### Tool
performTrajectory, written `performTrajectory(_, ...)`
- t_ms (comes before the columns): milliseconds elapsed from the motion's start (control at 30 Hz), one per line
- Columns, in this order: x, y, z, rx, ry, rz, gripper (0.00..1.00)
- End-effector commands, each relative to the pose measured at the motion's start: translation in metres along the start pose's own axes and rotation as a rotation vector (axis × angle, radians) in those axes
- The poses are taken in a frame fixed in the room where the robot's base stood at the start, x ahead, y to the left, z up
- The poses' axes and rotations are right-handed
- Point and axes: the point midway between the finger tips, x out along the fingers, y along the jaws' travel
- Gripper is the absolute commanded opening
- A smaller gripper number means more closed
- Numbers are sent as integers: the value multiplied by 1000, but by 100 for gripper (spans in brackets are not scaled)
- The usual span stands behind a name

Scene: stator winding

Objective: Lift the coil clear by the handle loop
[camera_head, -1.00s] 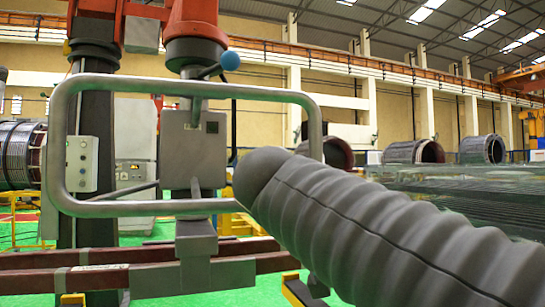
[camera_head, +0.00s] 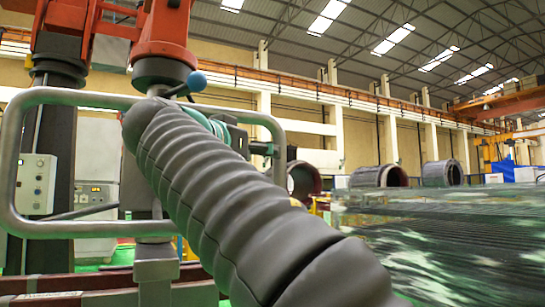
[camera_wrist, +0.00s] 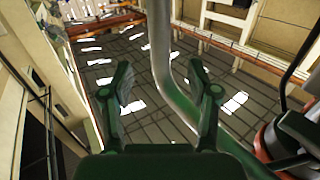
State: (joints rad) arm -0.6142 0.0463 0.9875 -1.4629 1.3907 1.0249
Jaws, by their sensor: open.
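The handle loop (camera_head: 70,229) is a grey rounded-rectangular tube on the left of the head view. Its tube (camera_wrist: 163,60) also crosses the wrist view. My gripper (camera_wrist: 162,82) is green, with its two fingers apart. In the wrist view the tube passes between the fingers in the picture; whether it lies within their reach or beyond them I cannot tell. In the head view my gripper (camera_head: 262,148) is beside the loop's right upright, partly behind my ribbed arm. The coil appears as dark red-brown bars (camera_head: 40,283) low at left, below the loop, partly hidden by my arm.
A control box (camera_head: 36,185) is at left. A long glossy stack (camera_head: 450,235) fills the right. Roof and wall beams are far off.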

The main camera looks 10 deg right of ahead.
Motion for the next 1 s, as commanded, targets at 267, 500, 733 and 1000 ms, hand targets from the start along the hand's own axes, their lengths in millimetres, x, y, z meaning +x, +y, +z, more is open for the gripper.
performTrajectory(267, 49, 1, -1, -1, -1, 4, 60)
performTrajectory(500, 79, 0, 0, -1, -1, 0, 60)
performTrajectory(733, 89, 0, 0, -1, 0, -1, 60)
performTrajectory(1000, 90, 0, 0, -1, 0, -2, 55)
